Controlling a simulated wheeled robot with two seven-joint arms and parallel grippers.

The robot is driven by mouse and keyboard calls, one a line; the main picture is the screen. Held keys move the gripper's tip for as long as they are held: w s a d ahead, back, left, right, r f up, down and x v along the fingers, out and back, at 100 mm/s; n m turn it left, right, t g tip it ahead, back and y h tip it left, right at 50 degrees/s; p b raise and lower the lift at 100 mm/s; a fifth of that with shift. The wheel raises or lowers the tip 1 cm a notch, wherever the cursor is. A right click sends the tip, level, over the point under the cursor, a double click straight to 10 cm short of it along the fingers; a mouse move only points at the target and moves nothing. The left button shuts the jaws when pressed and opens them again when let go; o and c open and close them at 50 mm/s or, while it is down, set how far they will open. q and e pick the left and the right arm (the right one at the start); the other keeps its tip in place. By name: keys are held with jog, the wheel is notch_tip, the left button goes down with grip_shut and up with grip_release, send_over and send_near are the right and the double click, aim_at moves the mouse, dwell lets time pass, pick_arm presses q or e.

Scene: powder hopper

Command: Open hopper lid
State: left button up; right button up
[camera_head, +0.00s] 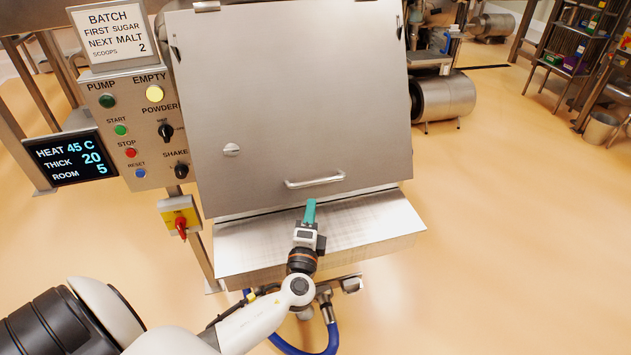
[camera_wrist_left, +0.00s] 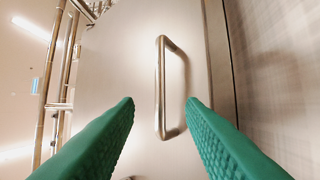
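The hopper lid (camera_head: 290,100) is a large flat steel panel, and it looks closed. Its bar handle (camera_head: 315,181) runs across near the lower edge. My left gripper (camera_head: 310,207) is just below the handle, over the steel ledge. In the left wrist view its green fingers (camera_wrist_left: 160,103) are spread apart, with the handle (camera_wrist_left: 161,88) showing ahead between them. Nothing is held, and the fingers appear clear of the handle. My right gripper is in neither view.
A steel ledge (camera_head: 350,225) projects below the lid. Left of the lid are a control panel (camera_head: 139,130), a display (camera_head: 73,158) and a red-yellow switch (camera_head: 181,220). A blue hose (camera_head: 330,338) lies below.

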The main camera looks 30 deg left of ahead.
aim_at(315, 184)
pick_arm(q)
jog(key=p+x, duration=0.1)
jog(key=x, duration=0.9)
jog(key=shift+w+a, duration=0.2)
jog(key=shift+w, duration=0.1)
grip_shut()
